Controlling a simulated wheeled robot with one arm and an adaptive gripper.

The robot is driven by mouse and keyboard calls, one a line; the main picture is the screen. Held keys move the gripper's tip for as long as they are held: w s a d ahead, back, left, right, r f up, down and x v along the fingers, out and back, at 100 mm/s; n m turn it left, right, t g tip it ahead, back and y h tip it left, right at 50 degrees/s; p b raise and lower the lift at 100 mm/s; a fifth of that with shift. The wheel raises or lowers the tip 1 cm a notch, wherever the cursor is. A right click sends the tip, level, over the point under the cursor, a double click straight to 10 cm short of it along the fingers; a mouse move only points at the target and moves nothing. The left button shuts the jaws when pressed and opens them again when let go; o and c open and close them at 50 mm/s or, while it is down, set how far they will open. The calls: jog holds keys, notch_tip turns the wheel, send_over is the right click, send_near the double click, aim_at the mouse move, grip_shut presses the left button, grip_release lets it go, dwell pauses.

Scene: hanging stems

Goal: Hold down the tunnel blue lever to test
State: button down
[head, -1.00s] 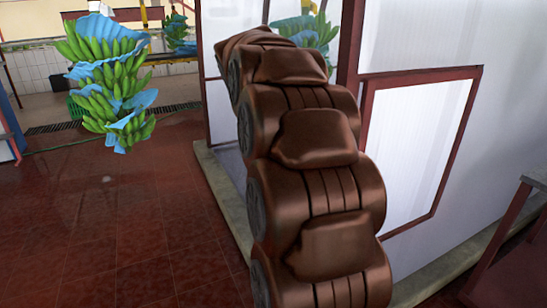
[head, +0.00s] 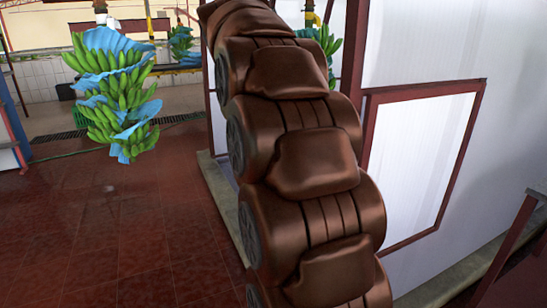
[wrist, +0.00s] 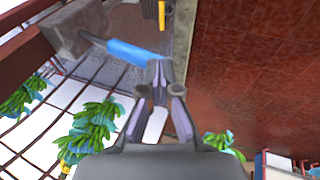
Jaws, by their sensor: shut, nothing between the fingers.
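The blue lever (wrist: 135,52) shows in the wrist view as a bright blue bar. It sticks out from a grey box (wrist: 80,28) on a reddish-brown frame at the upper left. My gripper (wrist: 158,74) is shut and empty, with its fingertips just below and to the right of the lever's free end in the picture. I cannot tell whether they touch it. In the head view my own arm fills the middle, and neither the lever nor my gripper can be made out.
A banana bunch (head: 115,95) with blue sheets hangs at the left in the head view. A white wall panel (head: 425,165) with a red frame stands at the right. The red tiled floor (head: 110,235) is open at the left. Hanging bunches (wrist: 92,125) also show in the wrist view.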

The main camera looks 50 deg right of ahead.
jog(key=shift+v, duration=2.05)
jog(key=shift+s+d+r, duration=0.1)
jog(key=shift+d, duration=0.05)
jog(key=s+a+f+n+y+p, duration=0.1)
jog(key=s+a+f+n+p, duration=0.1)
jog(key=a+f, duration=0.45)
jog(key=s+a+f+n+y+p, duration=0.1)
jog(key=s+a+f+p, duration=0.15)
jog(key=a, duration=0.75)
jog(key=s+a+f+n+g+y+p, duration=0.1)
jog(key=s+a+f+g+y+p, duration=0.1)
jog(key=s+a+f, duration=1)
jog(key=s, duration=0.3)
jog(key=shift+s+a+y, duration=0.3)
jog(key=shift+s+a, duration=0.05)
jog(key=shift+a, duration=0.05)
